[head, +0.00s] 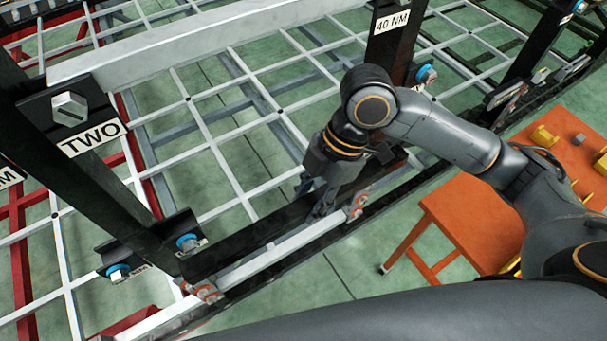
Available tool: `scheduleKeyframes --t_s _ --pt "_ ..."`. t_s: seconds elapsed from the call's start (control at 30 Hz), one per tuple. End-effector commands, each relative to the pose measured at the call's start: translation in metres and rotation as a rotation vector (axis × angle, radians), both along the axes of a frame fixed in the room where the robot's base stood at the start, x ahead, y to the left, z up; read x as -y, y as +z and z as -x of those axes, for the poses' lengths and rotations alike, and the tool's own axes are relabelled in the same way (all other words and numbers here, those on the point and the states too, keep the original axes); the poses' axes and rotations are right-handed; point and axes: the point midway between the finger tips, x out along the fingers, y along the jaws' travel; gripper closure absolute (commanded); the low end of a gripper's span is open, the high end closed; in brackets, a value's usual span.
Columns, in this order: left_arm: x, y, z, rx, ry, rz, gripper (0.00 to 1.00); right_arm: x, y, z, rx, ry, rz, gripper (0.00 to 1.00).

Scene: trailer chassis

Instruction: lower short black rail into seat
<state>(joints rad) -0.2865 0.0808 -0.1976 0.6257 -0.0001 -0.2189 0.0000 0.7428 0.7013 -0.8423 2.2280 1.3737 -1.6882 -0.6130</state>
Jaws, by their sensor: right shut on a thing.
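A short black rail (245,237) runs diagonally across the lower middle of the head view, along the inner side of a light grey beam. My right gripper (322,203) reaches down from the right and is shut on the rail near its middle. The fingertips are partly hidden by the wrist. Orange-red fittings sit on the beam, one at the lower left (206,292) and one near the gripper (357,206). I cannot tell whether the rail touches its seat. My left gripper is out of view.
A black post labelled TWO (85,185) stands at the left, and another labelled 40 NM (392,38) stands behind my right arm. Blue-capped bolts (188,243) sit near the post foot. An orange table (470,220) with yellow parts stands at the right.

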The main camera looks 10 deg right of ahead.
Motion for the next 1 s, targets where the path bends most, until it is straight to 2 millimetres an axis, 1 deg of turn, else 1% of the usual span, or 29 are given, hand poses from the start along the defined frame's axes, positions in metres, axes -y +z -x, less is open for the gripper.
scheduleKeyframes --t_s 0.17,0.4,0.5,0.67,0.87,1.0 --pt "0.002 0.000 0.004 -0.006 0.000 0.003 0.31 0.000 0.001 0.000 0.002 0.000 -0.003 1.00" --pt "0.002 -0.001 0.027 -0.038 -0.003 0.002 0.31 0.001 0.002 -0.001 0.002 0.000 -0.003 1.00" --pt "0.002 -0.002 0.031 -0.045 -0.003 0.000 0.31 -0.001 0.002 -0.005 0.003 -0.001 -0.004 1.00" --pt "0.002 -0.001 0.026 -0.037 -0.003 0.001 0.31 -0.005 0.001 -0.018 0.001 -0.001 -0.005 1.00" --pt "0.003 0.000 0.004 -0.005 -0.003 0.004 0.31 -0.012 -0.001 -0.038 0.001 0.000 -0.005 1.00" --pt "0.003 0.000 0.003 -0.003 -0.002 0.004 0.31 -0.016 -0.002 -0.053 0.002 0.000 -0.005 1.00"
